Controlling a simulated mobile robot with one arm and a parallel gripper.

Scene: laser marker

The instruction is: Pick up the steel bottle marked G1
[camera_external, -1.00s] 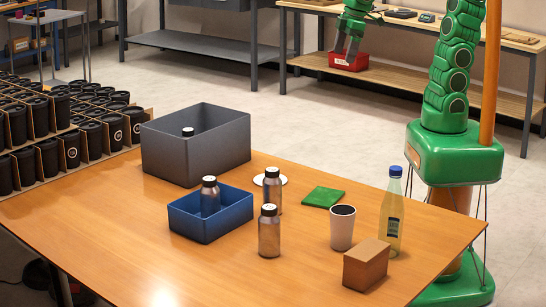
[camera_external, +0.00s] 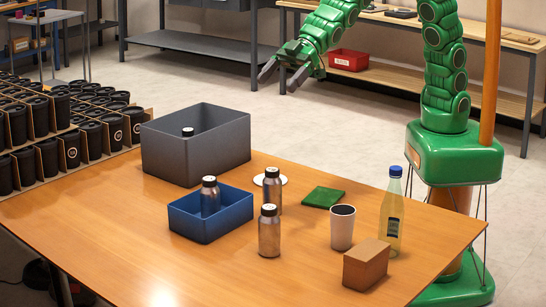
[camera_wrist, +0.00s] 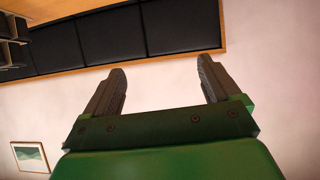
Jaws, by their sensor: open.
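Several steel bottles with black caps are on or around the wooden table. One bottle (camera_external: 269,236) stands at the front middle of the table. Another bottle (camera_external: 273,196) stands behind it, by a white disc. A third bottle (camera_external: 210,200) stands in the blue bin (camera_external: 224,225). Only the cap of a bottle (camera_external: 188,131) shows inside the grey bin (camera_external: 205,165). The markings are too small to read, so I cannot tell which is G1. My gripper (camera_external: 277,77) is open and empty, in the air beyond the table's far edge. In the wrist view its fingers (camera_wrist: 161,85) are spread apart.
Crated black cups (camera_external: 70,130) are at left. The table's front left is bare.

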